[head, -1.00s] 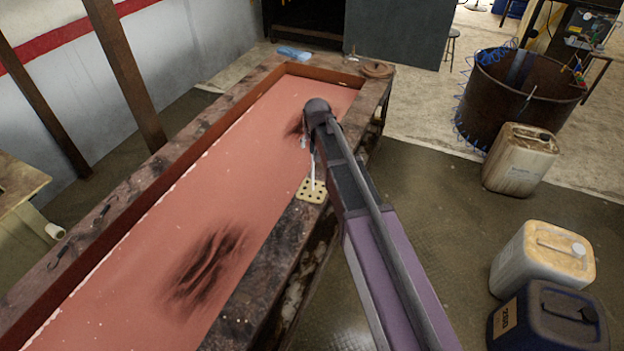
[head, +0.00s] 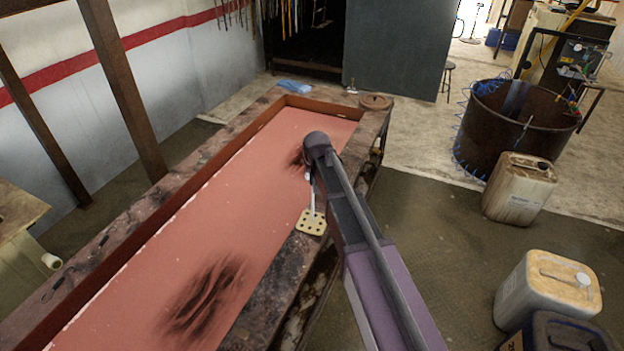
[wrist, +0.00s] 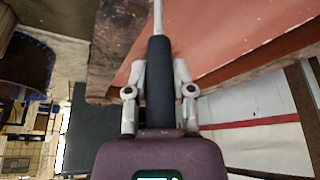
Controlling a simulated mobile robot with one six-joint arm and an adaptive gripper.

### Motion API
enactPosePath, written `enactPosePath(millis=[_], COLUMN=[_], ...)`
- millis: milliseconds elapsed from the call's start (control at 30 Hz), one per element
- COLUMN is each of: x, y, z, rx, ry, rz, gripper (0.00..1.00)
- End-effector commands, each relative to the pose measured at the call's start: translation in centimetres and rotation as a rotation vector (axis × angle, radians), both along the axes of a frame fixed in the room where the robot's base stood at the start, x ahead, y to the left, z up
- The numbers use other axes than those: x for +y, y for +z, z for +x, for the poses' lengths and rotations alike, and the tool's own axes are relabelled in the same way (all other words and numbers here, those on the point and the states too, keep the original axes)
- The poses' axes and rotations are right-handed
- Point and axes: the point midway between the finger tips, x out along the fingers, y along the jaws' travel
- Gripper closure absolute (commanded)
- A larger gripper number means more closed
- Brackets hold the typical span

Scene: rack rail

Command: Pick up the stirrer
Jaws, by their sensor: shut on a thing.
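The stirrer has a white rod (head: 312,198) and a dark handle. My gripper (head: 309,174) is shut on the dark handle (wrist: 161,85), between its two grey fingers (wrist: 160,92). The rod runs up out of the top of the wrist view. In the head view it points down to a cream perforated plate (head: 311,223) at the near edge of the long bench (head: 268,300). I cannot tell whether this plate is part of the stirrer or touches the bench. My arm hides part of the gripper in the head view.
The bench has a raised dark rim around a reddish bed (head: 235,215) with black stains. A blue cloth (head: 293,87) lies at its far end. A rusty barrel (head: 520,120) and several canisters, one pale (head: 549,287), stand on the floor to the right.

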Motion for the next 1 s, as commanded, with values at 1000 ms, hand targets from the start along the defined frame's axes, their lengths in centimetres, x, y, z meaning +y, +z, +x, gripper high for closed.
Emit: enactPosePath(millis=[1000], x=[-9.6], y=[4.4], z=[-9.0], rx=[0.0], ry=[-0.001], rz=[0.0], gripper=[1.0])
